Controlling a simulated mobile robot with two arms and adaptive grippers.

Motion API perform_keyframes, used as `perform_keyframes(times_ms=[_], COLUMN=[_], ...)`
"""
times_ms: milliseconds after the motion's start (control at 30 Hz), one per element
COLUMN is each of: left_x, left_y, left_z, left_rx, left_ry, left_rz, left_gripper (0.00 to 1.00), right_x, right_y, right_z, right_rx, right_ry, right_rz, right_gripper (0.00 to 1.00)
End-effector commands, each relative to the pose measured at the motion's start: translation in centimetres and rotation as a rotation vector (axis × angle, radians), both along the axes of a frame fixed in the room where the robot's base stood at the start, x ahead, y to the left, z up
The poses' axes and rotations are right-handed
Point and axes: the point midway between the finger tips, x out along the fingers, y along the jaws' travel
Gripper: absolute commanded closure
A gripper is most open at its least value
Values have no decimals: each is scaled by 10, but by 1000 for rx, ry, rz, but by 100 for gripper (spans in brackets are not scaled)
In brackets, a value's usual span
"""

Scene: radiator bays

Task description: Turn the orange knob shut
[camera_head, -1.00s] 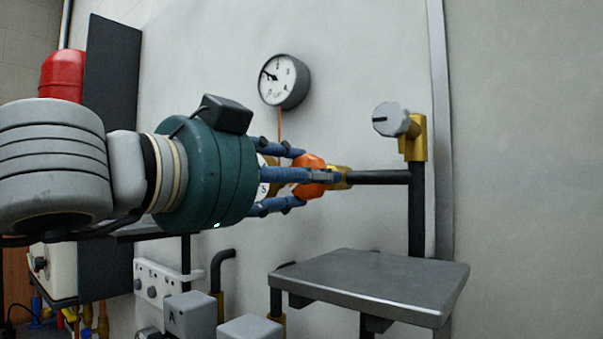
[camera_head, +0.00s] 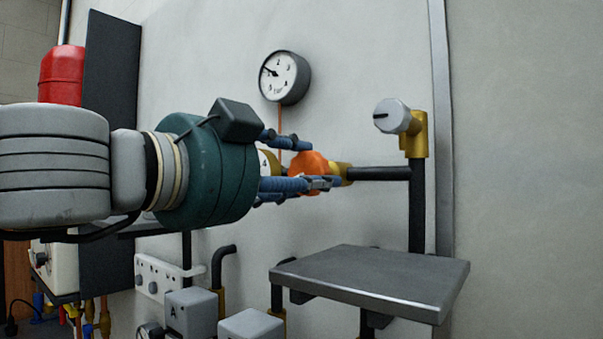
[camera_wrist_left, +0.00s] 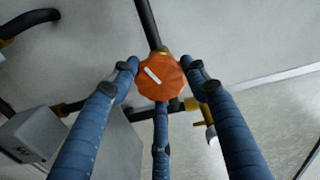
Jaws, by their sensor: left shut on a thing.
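The orange knob (camera_head: 309,171) sits on a brass valve body at the left end of a black horizontal pipe. It shows face-on in the left wrist view (camera_wrist_left: 161,78), with a white mark running diagonally across its face. My left gripper (camera_head: 312,165) comes in from the left, its blue fingers around the knob. In the left wrist view its fingertips (camera_wrist_left: 163,82) lie at the knob's left, right and lower sides, shut on it. The fingers hide part of the knob in the head view. My right gripper is not in view.
A grey knob (camera_head: 392,116) on a brass valve is at right. A round gauge (camera_head: 285,77) hangs above the orange knob. A grey metal shelf (camera_head: 370,281) juts out below. Grey boxes (camera_head: 192,313) and a white switch panel (camera_head: 158,277) are lower left.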

Motion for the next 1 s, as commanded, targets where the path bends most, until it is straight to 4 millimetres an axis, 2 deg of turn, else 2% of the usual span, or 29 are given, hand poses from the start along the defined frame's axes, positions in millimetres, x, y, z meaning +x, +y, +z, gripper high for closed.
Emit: perform_keyframes(times_ms=[267,300,400,700,1000], left_x=[0,0,0,0,1], left_y=[0,0,0,0,0], left_z=[-1,-1,-1,-1,-1], left_rx=[1,1,1,1,-24], left_ry=[1,1,1,1,20], left_rz=[1,1,1,0,-1], left_gripper=[80,52,35,35,35], right_x=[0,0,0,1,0], right_y=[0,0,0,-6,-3], right_z=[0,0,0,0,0], right_rx=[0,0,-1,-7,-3], right_ry=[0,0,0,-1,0], right_rz=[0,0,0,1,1], right_gripper=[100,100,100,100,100])
